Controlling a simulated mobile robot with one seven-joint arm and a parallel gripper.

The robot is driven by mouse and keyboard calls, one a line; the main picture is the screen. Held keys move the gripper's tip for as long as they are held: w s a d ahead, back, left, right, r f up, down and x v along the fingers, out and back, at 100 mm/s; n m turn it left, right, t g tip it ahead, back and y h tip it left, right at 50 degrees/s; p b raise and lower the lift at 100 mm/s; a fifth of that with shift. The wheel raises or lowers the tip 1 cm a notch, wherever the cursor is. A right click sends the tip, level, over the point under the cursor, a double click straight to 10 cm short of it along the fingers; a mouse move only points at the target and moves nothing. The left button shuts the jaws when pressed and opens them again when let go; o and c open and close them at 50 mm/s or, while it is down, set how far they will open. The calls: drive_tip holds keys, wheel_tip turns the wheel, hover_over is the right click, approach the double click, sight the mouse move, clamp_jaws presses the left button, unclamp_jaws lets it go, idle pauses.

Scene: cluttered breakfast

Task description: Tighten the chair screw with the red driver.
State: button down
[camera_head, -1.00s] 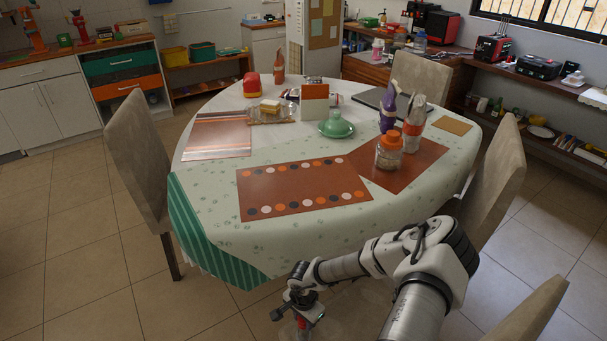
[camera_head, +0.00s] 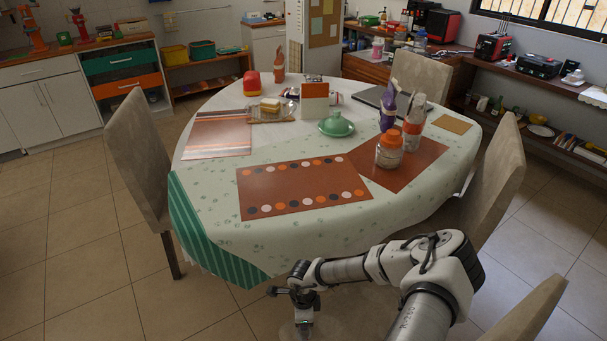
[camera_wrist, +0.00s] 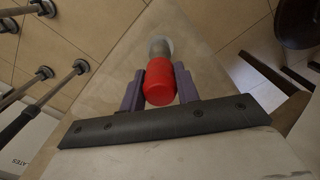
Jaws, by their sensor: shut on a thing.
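The red driver (camera_wrist: 159,84) is between the two purple-grey fingers of my gripper (camera_wrist: 159,74) in the wrist view. My gripper is shut on its red handle. A grey section and a pale round end (camera_wrist: 161,46) lie beyond the handle, over a beige wedge-shaped surface (camera_wrist: 205,75). I cannot tell whether this pale round part is the screw or belongs to the driver. In the head view my gripper (camera_head: 303,322) is low at the bottom edge, in front of the table, and the driver does not show clearly. I cannot make out the chair screw.
Upholstered chairs stand left (camera_head: 140,165) and right (camera_head: 498,180) of the round table (camera_head: 300,235). Another chair back (camera_head: 530,318) is at the lower right. Metal legs with round feet (camera_wrist: 80,68) show at the wrist view's left. Open tiled floor (camera_head: 80,270) lies left.

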drive_tip(key=c, duration=0.9)
unclamp_jaws()
drive_tip(key=shift+c, duration=0.2)
drive_tip(key=shift+r, duration=0.1)
drive_tip(key=shift+c, duration=0.5)
drive_tip(key=shift+r+p, duration=2.25)
drive_tip(key=shift+r, duration=0.7)
wheel_tip(320, 180, up, 14)
drive_tip(key=b, duration=0.3)
